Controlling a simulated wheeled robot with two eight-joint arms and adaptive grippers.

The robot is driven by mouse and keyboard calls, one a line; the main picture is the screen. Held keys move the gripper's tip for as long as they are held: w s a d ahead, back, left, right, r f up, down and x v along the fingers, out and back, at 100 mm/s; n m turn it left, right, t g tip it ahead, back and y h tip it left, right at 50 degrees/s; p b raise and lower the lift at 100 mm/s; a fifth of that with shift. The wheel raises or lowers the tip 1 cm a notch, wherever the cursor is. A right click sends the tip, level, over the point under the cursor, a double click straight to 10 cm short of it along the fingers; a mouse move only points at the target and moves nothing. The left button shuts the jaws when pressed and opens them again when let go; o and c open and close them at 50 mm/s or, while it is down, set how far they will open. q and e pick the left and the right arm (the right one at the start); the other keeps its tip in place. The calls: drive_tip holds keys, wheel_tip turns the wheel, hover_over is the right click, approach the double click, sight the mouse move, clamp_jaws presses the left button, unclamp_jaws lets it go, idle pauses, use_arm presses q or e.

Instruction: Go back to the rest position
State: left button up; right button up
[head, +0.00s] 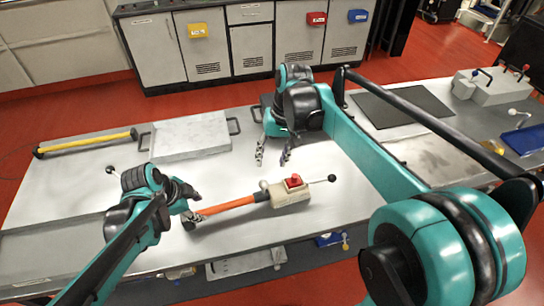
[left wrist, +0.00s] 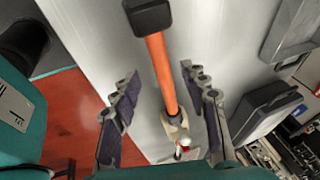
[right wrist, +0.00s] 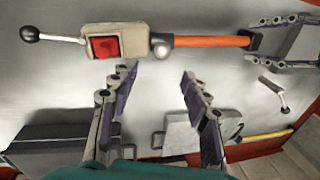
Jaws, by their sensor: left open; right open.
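My left gripper (head: 190,205) is open near the black end of an orange-handled tool (head: 232,204) on the metal bench. In the left wrist view, the orange shaft (left wrist: 162,75) shows between and beyond the open fingers (left wrist: 160,110); I cannot tell whether they touch it. My right gripper (head: 272,158) is open and empty, behind the tool's beige body with a red block (head: 293,181). In the right wrist view, that red block (right wrist: 104,47) and the orange shaft (right wrist: 210,41) lie beyond the fingers (right wrist: 158,85).
A grey lidded case (head: 190,135) with side handles and a yellow bar (head: 85,142) lie at the back left. A black mat (head: 403,106), a grey box (head: 490,87) and a blue tray (head: 525,139) are at the right. Cabinets (head: 250,45) stand behind the bench.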

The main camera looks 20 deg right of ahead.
use_arm(q)
drive_tip(key=s+a+r+n+t+y, duration=0.1)
drive_tip(key=s+a+r+n+t, duration=0.1)
drive_tip(key=s+n, duration=0.4)
drive_tip(key=s+a+r+n+t+y, duration=0.2)
drive_tip(key=s+a+r+n, duration=0.2)
drive_tip(key=n, duration=0.7)
drive_tip(key=s+a, duration=0.2)
drive_tip(key=shift+a, duration=0.3)
use_arm(e)
drive_tip(key=s+d+f+t+h, duration=0.1)
drive_tip(key=s+d+f+t, duration=0.1)
drive_tip(key=s, duration=0.5)
drive_tip(key=s+d+f+n+t+h, duration=0.1)
drive_tip(key=s+f+t, duration=0.2)
drive_tip(key=s+t, duration=0.2)
drive_tip(key=s, duration=0.3)
drive_tip(key=shift+s+d, duration=0.3)
drive_tip(key=shift+d, duration=0.05)
